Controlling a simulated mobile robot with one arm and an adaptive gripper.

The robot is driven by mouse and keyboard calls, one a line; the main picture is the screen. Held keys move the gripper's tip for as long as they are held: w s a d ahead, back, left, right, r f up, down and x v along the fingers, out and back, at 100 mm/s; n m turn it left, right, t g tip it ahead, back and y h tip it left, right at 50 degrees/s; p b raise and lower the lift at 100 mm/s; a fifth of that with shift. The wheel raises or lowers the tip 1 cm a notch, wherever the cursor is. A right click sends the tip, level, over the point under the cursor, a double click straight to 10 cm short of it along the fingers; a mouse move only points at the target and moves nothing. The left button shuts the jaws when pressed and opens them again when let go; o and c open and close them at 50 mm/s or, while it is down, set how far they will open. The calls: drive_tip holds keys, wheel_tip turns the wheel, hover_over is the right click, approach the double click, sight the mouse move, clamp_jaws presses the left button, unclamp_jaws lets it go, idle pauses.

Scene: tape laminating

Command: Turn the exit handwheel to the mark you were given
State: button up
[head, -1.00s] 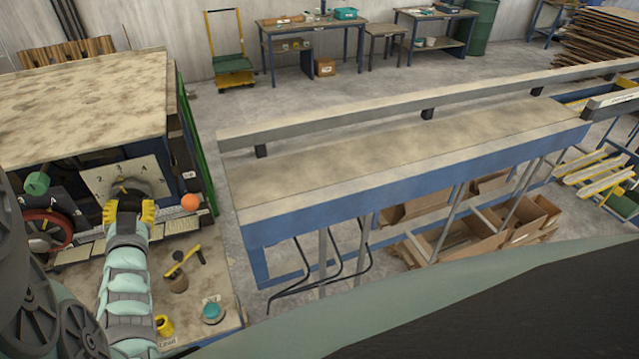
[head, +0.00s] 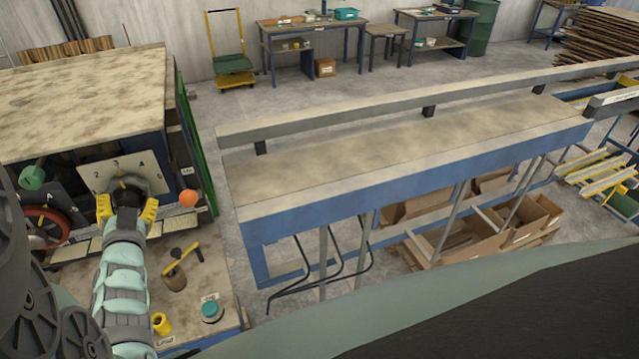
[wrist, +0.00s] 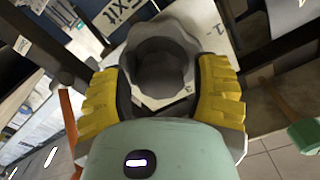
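The exit handwheel (head: 128,186) is a dark grey lobed knob in front of a pale plate (head: 105,174) marked 2, 3 and 4, on the machine at the left. In the wrist view the handwheel (wrist: 160,62) shows its hollow round middle between my fingers. An "Exit" label (wrist: 122,14) is above it, tilted. My gripper (head: 127,208) has yellow fingertips spread wide, one on each side of the handwheel. It looks open; contact with the rim is hard to make out. My gripper partly hides the wheel's lower side, and I cannot read its pointer.
A red handwheel (head: 45,228) and a green knob (head: 32,178) are left of my gripper. An orange ball (head: 188,198) is close on the right. A yellow-handled tool (head: 180,262) and a teal-topped pot (head: 211,310) stand on the ledge. A long bench (head: 400,150) lies to the right.

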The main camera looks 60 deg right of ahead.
drive_tip(key=shift+o, duration=0.9)
drive_tip(key=shift+s, duration=0.1)
drive_tip(key=v, duration=1.2)
drive_tip(key=shift+r, duration=0.1)
